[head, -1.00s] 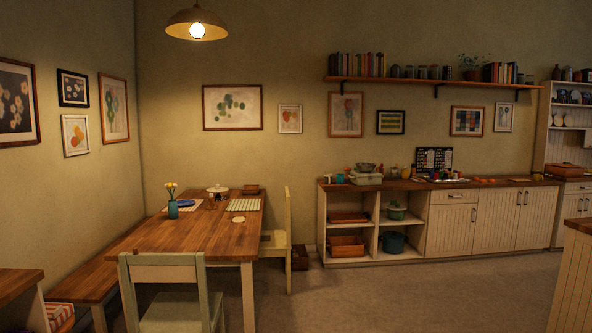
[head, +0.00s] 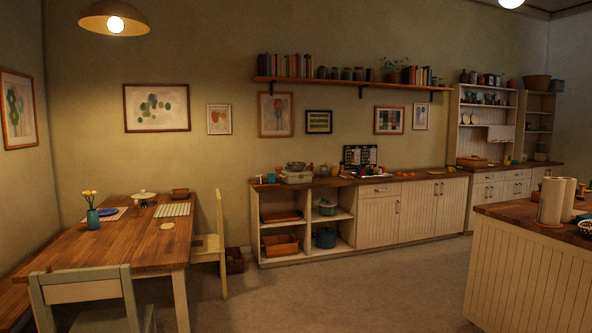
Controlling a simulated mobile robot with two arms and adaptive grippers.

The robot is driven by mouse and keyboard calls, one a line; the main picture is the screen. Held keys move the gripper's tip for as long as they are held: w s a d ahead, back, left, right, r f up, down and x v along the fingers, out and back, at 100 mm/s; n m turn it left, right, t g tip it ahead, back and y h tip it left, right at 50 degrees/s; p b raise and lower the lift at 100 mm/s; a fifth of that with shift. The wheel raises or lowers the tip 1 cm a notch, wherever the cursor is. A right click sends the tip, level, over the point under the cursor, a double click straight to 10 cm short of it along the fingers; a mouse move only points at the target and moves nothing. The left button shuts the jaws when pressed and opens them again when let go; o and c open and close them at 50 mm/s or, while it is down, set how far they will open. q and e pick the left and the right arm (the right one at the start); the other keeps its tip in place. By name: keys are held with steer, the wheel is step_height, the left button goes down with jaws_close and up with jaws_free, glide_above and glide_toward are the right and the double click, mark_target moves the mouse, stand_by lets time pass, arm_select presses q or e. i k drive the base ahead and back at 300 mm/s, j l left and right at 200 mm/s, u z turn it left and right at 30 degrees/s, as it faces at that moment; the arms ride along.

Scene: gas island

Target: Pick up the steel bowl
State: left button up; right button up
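A small grey, metallic-looking bowl (head: 296,165) sits on top of a cream box-like object (head: 297,177), possibly a scale, on the wooden counter along the back wall. It is small and dim from here, so I cannot be sure that it is the steel bowl. Neither of my grippers is in view.
A dining table (head: 130,240) with chairs stands at the left. An island (head: 525,265) with a paper towel roll (head: 551,200) stands at the right. The open floor (head: 330,295) between them leads to the low back cabinets (head: 378,216).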

mark_target(296, 167)
steer(key=i+z, duration=0.2)
steer(key=i, duration=5.75)
steer(key=j, duration=0.05)
